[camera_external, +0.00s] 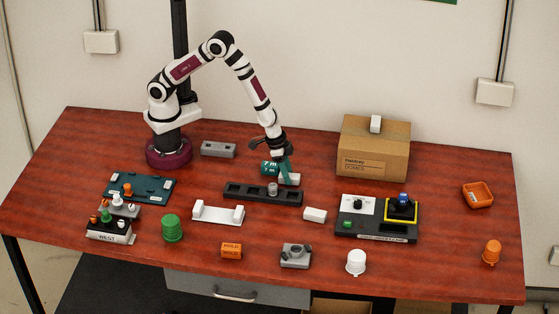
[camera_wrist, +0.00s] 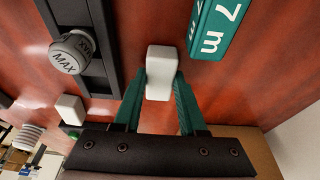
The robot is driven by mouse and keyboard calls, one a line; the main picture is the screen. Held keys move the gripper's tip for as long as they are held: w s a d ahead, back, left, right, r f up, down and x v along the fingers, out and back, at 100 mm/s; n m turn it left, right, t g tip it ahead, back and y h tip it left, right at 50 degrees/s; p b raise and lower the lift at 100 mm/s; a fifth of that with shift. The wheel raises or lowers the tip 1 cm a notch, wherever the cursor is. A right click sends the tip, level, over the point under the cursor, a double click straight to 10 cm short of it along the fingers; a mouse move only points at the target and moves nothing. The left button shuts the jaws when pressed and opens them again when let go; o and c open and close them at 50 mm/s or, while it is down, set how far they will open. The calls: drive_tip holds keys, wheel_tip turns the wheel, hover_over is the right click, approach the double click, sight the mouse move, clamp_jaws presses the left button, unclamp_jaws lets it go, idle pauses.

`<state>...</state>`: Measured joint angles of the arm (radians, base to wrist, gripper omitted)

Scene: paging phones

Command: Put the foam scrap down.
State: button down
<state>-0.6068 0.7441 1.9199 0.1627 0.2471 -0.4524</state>
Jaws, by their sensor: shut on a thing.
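The foam scrap is a small white block (camera_wrist: 161,70) held between the teal fingers of my gripper (camera_wrist: 162,84) in the wrist view. The fingers press on its two sides and it sticks out beyond their tips. In the external view my gripper (camera_external: 286,170) points down behind the dark slotted rail, with the white foam scrap (camera_external: 291,179) at its fingertips. The scrap is close to the red tabletop; I cannot tell whether it touches it. My gripper is shut on the scrap.
A teal "7 m" block (camera_external: 270,168) stands close beside my gripper. The dark rail (camera_external: 248,195) with a grey knob (camera_wrist: 71,52) lies just in front. Another white block (camera_external: 315,215) lies farther front. A cardboard box (camera_external: 373,150) stands to the right, with bare tabletop between.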

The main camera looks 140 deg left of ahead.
drive_tip(key=shift+c, duration=2.3)
unclamp_jaws()
drive_tip(key=shift+f, duration=0.1)
drive_tip(key=v, duration=1.2)
drive_tip(key=s+d+r+m, duration=0.4)
drive_tip(key=s+d, duration=0.2)
drive_tip(key=d, duration=0.2)
drive_tip(key=s+d+r+m+g, duration=0.1)
drive_tip(key=s+d+r+m, duration=0.4)
drive_tip(key=d, duration=0.4)
drive_tip(key=shift+s+m+g+h, duration=0.3)
drive_tip(key=shift+s+h, duration=0.05)
drive_tip(key=shift+h, duration=0.05)
drive_tip(key=shift+o, duration=0.5)
drive_tip(key=s+d+m, duration=0.3)
drive_tip(key=s+m, duration=0.2)
drive_tip(key=s, duration=0.3)
drive_tip(key=shift+s+d+r+g, duration=0.15)
drive_tip(key=shift+s+r+g, duration=0.1)
drive_tip(key=shift+s+g, duration=0.15)
